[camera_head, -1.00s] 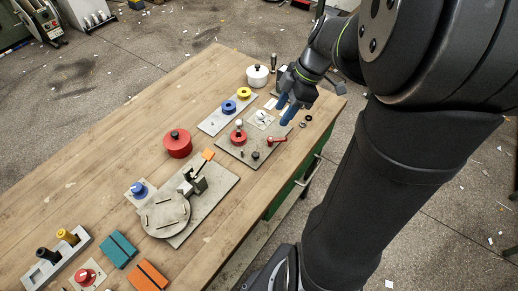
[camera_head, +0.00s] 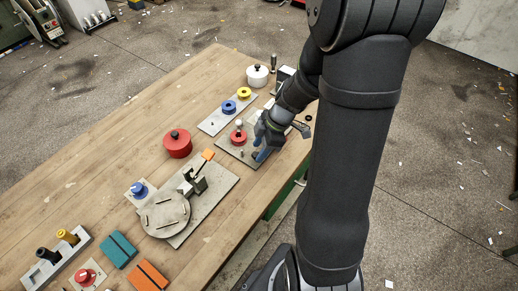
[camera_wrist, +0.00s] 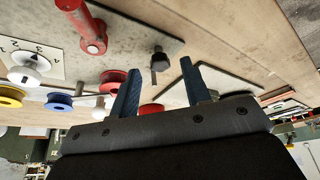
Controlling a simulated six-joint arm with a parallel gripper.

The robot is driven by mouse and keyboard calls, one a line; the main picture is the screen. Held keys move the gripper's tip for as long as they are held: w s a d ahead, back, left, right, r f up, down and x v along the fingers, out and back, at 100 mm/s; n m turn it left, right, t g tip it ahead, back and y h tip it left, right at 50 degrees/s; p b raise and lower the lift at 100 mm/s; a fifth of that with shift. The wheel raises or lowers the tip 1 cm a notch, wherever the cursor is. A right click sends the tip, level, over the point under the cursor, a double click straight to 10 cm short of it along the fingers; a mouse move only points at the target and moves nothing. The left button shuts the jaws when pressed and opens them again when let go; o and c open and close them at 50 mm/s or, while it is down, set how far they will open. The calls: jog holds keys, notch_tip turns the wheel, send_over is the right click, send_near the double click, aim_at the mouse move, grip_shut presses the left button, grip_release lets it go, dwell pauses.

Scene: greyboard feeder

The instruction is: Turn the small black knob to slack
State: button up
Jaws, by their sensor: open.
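The small black knob (camera_wrist: 159,60) shows in the wrist view, standing on the grey plate (camera_wrist: 125,45). It lies between and just beyond the lines of my two blue fingers. My gripper (camera_wrist: 160,68) is open, with nothing between its fingers, and I see a gap on both sides of the knob. In the head view my gripper (camera_head: 261,155) is low over the right front part of the grey plate (camera_head: 226,147) and hides the knob there.
A red lever (camera_wrist: 88,28) and a white knob on a marked card (camera_wrist: 30,62) stand close by. A red spool (camera_head: 238,137) is on the same plate. A round turntable (camera_head: 166,215) is nearer the front. A red pot (camera_head: 177,143) stands left.

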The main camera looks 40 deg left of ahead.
jog(key=shift+s+a+f, duration=0.15)
jog(key=shift+f, duration=0.4)
grip_shut()
